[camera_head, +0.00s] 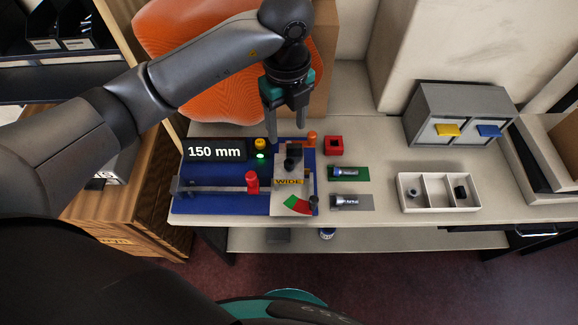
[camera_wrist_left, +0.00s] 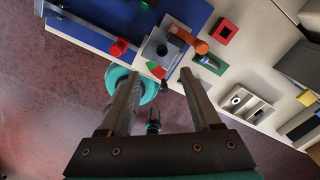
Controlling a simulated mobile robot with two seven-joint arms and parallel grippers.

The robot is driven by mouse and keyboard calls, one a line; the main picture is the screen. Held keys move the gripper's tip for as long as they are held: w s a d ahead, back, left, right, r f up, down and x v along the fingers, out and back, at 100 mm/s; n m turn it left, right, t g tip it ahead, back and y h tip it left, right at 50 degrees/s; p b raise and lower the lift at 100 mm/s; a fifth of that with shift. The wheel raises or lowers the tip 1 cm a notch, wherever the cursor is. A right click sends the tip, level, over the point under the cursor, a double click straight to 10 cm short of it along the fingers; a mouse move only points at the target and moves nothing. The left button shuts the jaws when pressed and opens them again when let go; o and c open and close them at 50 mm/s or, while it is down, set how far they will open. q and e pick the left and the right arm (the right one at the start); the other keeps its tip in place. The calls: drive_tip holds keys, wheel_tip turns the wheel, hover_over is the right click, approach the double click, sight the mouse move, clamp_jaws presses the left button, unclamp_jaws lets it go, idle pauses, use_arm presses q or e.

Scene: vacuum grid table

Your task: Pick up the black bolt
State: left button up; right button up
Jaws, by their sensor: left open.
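My left gripper (camera_head: 287,135) points down over the blue fixture, its two fingers apart with nothing between them. In the left wrist view the gripper (camera_wrist_left: 160,75) also shows open and empty. A small black piece (camera_head: 461,192), possibly the black bolt, sits in the right compartment of the white tray (camera_head: 437,207), well to the right of the gripper. A dark round piece (camera_head: 412,192) lies in the left compartment. Both are too small to identify surely. The tray also shows in the left wrist view (camera_wrist_left: 247,102).
The blue fixture (camera_head: 225,207) carries a "150 mm" display (camera_head: 214,151), a red knob (camera_head: 252,181) and a grey plate with a dark block. Silver bolts lie on green (camera_head: 363,174) and grey (camera_head: 367,202) pads. A red square block (camera_head: 333,145) and grey drawer unit (camera_head: 460,112) stand behind.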

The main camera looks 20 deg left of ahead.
sight(289, 162)
use_arm(q)
wheel_tip(289, 162, down, 12)
drive_tip(key=shift+w+d+f+b, duration=0.1)
drive_tip(key=shift+w+d+b, duration=0.05)
drive_tip(key=shift+b, duration=0.95)
drive_tip(key=shift+c, duration=0.2)
clamp_jaws()
